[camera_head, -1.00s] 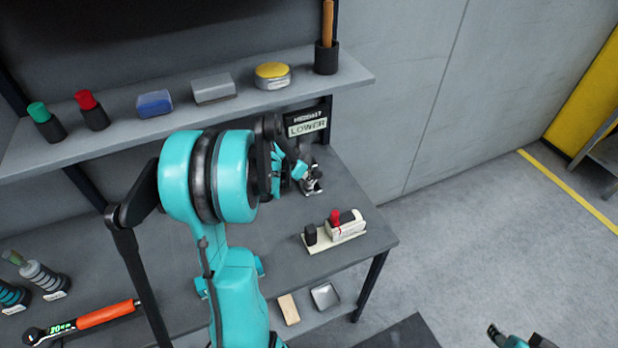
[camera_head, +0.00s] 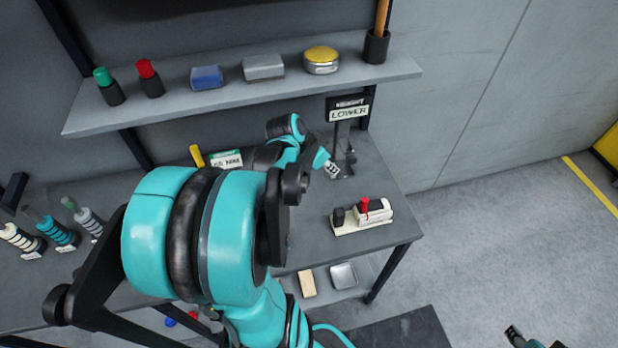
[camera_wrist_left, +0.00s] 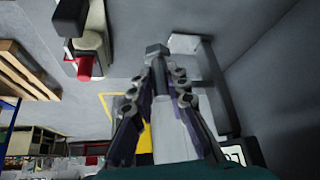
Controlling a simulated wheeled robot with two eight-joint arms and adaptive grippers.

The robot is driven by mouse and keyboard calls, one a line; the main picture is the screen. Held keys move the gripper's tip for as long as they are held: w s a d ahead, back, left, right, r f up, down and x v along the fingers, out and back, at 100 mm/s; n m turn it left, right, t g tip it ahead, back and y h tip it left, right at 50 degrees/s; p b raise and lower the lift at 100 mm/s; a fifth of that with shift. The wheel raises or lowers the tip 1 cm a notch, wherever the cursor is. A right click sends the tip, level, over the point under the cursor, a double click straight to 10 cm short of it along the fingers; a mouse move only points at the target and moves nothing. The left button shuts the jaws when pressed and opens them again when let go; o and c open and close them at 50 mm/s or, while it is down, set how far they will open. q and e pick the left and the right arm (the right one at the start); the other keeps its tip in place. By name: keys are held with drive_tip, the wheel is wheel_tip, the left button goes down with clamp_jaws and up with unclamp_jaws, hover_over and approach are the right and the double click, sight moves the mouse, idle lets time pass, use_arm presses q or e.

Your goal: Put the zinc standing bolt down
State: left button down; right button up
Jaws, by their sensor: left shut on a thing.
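My left gripper (camera_head: 333,170) is above the back right of the grey workbench, just left of the sign stand. It also shows in the left wrist view (camera_wrist_left: 160,75), shut with a grey bolt (camera_wrist_left: 157,50) between its fingertips; the hex-shaped end shows past the tips. In the head view the bolt is too small to tell apart from the fingers. I cannot tell whether the bolt touches any surface. My right gripper (camera_head: 522,338) shows only partly at the bottom right edge, away from the bench.
The sign stand (camera_head: 349,114) reads "LOWER". A cream block with a red knob (camera_head: 365,208) sits near the bench's right corner. A shelf (camera_head: 240,95) with several items runs above. Several ringed holders (camera_head: 58,232) stand at left. My left arm hides the middle bench.

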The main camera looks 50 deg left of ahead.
use_arm(q)
drive_tip(key=s+a+f+b, duration=0.1)
drive_tip(key=a+f, duration=0.1)
drive_tip(key=a+f+b, duration=0.1)
drive_tip(key=a+f, duration=0.1)
drive_tip(key=a, duration=0.1)
drive_tip(key=s+a+f+b, duration=0.1)
drive_tip(key=a+f+b, duration=0.1)
drive_tip(key=a, duration=0.1)
drive_tip(key=shift+s+a+f, duration=0.2)
drive_tip(key=shift+s, duration=0.15)
wheel_tip(320, 180, down, 3)
drive_tip(key=shift+f+b, duration=0.15)
drive_tip(key=shift+b, duration=0.75)
drive_tip(key=shift+f, duration=0.35)
drive_tip(key=shift+r, duration=0.1)
